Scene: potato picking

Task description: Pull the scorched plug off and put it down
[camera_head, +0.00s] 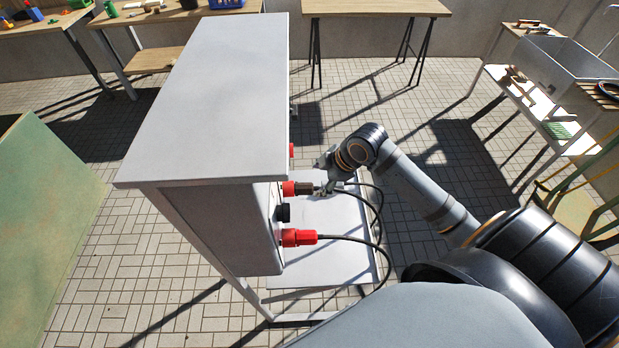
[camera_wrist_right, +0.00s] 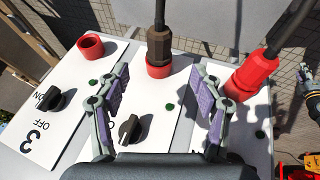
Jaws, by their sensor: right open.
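The scorched plug (camera_head: 303,188) is dark brown and sits in a red socket on the upright panel of the grey cabinet. It also shows in the right wrist view (camera_wrist_right: 158,44), its cable running upward. My right gripper (camera_head: 322,184) is at this plug in the head view. In the right wrist view its two purple-padded fingers (camera_wrist_right: 172,80) are spread wide, with the plug's socket beyond and between them; nothing is gripped. Part of what looks like my left arm and gripper (camera_wrist_right: 306,76) shows small at the right wrist view's edge; its jaws are unclear.
A red plug (camera_wrist_right: 248,76) with a black cable sits in the neighbouring socket. An empty red socket (camera_wrist_right: 90,46) is on the other side. Black knobs (camera_wrist_right: 130,129) stand on the panel. A light grey shelf (camera_head: 325,235) lies below, with cables hanging over it.

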